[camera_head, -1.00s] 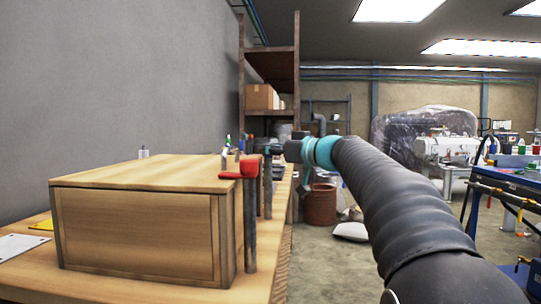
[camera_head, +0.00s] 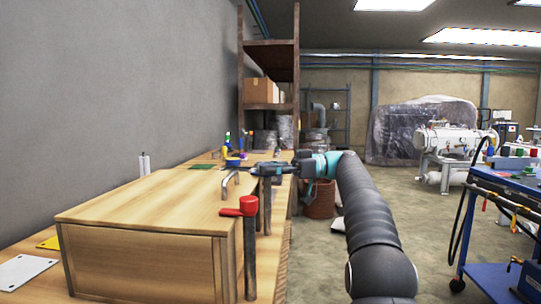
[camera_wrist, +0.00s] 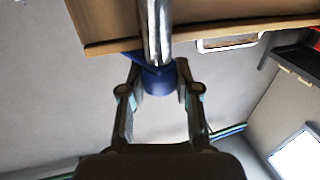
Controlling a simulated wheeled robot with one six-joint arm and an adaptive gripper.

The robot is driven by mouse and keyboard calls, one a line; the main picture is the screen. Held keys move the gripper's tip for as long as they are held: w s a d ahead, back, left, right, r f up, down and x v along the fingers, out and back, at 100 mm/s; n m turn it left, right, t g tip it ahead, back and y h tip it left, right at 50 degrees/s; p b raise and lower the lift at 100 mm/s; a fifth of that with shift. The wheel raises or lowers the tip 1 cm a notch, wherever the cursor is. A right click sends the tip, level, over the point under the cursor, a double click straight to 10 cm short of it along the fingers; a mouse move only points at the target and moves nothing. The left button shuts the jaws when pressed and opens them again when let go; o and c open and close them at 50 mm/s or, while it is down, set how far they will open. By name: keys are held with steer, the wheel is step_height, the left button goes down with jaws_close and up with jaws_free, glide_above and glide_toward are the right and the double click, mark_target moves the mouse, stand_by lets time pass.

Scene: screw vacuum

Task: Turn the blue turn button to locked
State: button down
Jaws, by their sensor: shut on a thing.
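The blue turn button (camera_wrist: 158,80) shows in the wrist view as a round blue knob on a shiny metal post (camera_wrist: 156,28), with a blue lever part pointing to the left. My gripper (camera_wrist: 160,76) is shut on the knob, one finger on each side.
The wooden box (camera_head: 140,260) fills the near left of the bench.

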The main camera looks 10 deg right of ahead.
steer(key=shift+a+r+n+g+p, duration=0.1)
steer(key=shift+n+g+p, duration=0.5)
steer(key=shift+g, duration=0.6)
steer(key=c, duration=0.8)
jaws_free()
steer(key=shift+s+a, duration=0.1)
steer(key=shift+a, duration=0.1)
steer(key=shift+d, duration=0.15)
